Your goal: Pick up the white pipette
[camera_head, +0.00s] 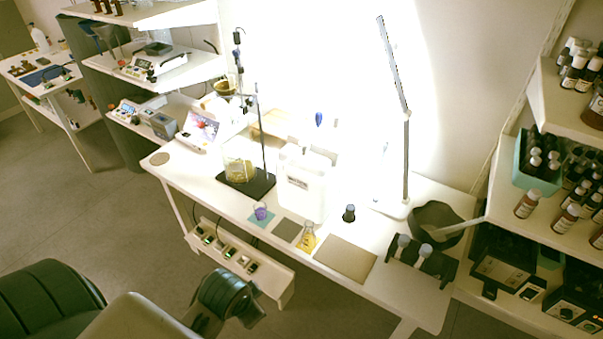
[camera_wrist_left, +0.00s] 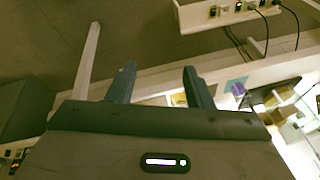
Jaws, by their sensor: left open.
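I cannot make out the white pipette for certain. A blue-tipped item (camera_head: 319,118) stands behind the white jug (camera_head: 302,187) in the head view, and whatever is below it is washed out by the bright light. My left gripper (camera_wrist_left: 159,66) is open and empty in the left wrist view, with its two dark fingers apart in front of the white table's edge. In the head view my left arm reaches in from the bottom left, short of the table (camera_head: 190,178), and its fingers are not clear. My right gripper is not in view.
The table also holds a stand with a dark base (camera_head: 246,185), a purple flask (camera_head: 261,212), a yellow flask (camera_head: 308,237), a small dark bottle (camera_head: 349,213), a lamp (camera_head: 405,160) and a dark bowl (camera_head: 432,222). A power-socket ledge (camera_head: 232,252) juts out below the front edge.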

